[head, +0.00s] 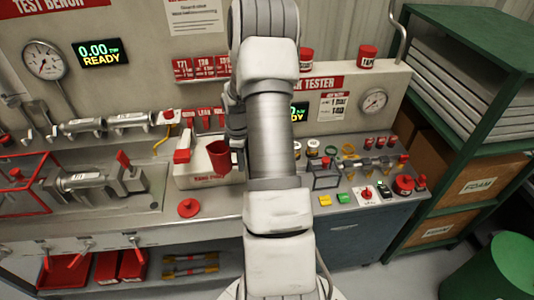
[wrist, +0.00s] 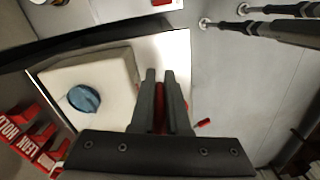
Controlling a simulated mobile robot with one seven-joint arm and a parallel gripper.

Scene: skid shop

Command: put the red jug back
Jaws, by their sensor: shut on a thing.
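The red jug (head: 219,157) shows in the head view in front of a white box-shaped tank (head: 190,178), and looks slightly tilted. My gripper (wrist: 160,85) is shut on it. In the wrist view only a narrow strip of red (wrist: 159,108) shows between the dark fingers. In the head view my arm comes down from above just right of the jug and hides most of the gripper. I cannot tell whether the jug touches the tank or the bench. The tank has a red part (head: 182,150) on its left side.
A red round knob (head: 188,208) sits on the bench front. Right of my arm are several small parts and a red button box (head: 367,194). A green shelf (head: 450,130) stands at the right.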

